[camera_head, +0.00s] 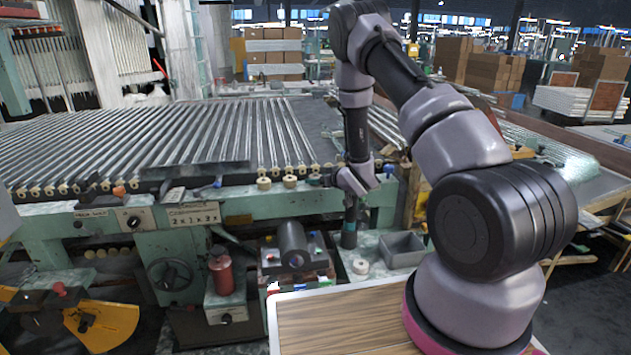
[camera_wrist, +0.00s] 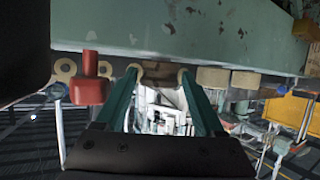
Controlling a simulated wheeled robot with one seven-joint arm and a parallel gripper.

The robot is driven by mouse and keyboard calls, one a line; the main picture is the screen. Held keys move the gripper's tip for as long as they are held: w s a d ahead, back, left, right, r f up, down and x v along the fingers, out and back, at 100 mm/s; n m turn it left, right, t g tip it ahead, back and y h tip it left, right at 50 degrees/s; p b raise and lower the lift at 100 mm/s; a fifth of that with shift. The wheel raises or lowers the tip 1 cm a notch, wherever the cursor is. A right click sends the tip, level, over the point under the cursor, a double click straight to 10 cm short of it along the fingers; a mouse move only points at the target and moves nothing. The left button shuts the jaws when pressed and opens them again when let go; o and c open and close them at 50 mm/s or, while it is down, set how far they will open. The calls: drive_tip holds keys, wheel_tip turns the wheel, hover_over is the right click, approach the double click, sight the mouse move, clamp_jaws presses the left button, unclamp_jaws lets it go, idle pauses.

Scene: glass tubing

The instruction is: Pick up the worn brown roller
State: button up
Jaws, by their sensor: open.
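A brown, worn-looking roller (camera_wrist: 160,77) with paler ends shows between the fingertips in the wrist view, beside the pale green beam. My gripper (camera_wrist: 158,73) is open, its two teal fingers on either side of the roller; I cannot tell whether they touch it. The brown roller is small and mostly hidden there.
Cream rollers (camera_head: 290,181) stand along the green beam (camera_head: 255,204), close beside the gripper. A red knob (camera_wrist: 90,82) is near one finger in the wrist view. Glass tubes (camera_head: 190,135) lie behind. A grey bin (camera_head: 402,249) and dark cylinder (camera_head: 292,243) stand below.

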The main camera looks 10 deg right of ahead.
drive_tip(key=shift+w+a+f, duration=0.15)
drive_tip(key=shift+w+f, duration=0.05)
drive_tip(key=shift+w, duration=0.25)
drive_tip(key=c, duration=1.1)
drive_tip(key=shift+r, duration=0.2)
